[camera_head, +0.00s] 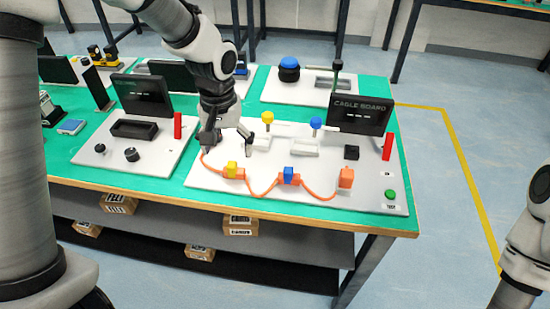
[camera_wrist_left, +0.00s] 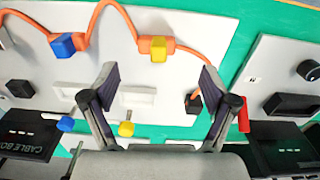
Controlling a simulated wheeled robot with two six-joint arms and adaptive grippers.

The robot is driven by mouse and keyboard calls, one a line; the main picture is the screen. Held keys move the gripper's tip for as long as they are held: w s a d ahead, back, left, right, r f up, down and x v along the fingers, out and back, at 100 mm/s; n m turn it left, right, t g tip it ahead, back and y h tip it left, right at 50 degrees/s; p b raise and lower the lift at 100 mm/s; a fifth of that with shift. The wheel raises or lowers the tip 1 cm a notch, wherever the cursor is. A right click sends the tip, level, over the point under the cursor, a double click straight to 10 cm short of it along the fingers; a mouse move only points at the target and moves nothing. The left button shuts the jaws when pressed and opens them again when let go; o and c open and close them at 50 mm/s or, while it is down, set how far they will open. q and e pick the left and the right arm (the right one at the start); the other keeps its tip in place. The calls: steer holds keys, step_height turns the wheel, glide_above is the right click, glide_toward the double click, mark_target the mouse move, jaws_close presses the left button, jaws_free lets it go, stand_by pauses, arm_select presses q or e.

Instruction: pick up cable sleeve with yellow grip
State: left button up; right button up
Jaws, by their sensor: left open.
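The cable sleeve with the yellow grip (camera_head: 232,170) sits on the orange cable (camera_head: 262,192) near the front left of the white cable board (camera_head: 350,198). It also shows in the left wrist view (camera_wrist_left: 158,49), beyond the fingertips. My left gripper (camera_head: 227,143) is open and empty, pointing down over the board just behind the yellow grip. In the left wrist view its spread fingers (camera_wrist_left: 158,75) line up to either side of the yellow grip, apart from it. A sleeve with a blue grip (camera_head: 290,176) is further right on the cable. My right gripper is out of view.
A yellow-topped post (camera_head: 267,118) and a blue-topped post (camera_head: 316,124) stand behind the cable. An orange block (camera_head: 346,177) is at the cable's right end. A black "CABLE BOARD" screen (camera_head: 361,114) and a red upright (camera_head: 388,147) stand at the right.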

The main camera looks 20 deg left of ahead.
mark_target(233, 164)
arm_select(q)
steer(key=shift+w+a+f, duration=0.25)
steer(key=shift+w+a, duration=0.1)
steer(key=shift+w, duration=0.2)
steer(key=f, duration=0.4)
steer(key=d+f, duration=0.1)
steer(key=f, duration=0.1)
steer(key=shift+s+b, duration=0.2)
steer(key=shift+b, duration=0.1)
steer(key=shift+w+f, duration=0.15)
steer(key=shift+f, duration=0.25)
steer(key=shift+r, duration=0.1)
steer(key=shift+s, duration=0.25)
steer(key=c, duration=1.2)
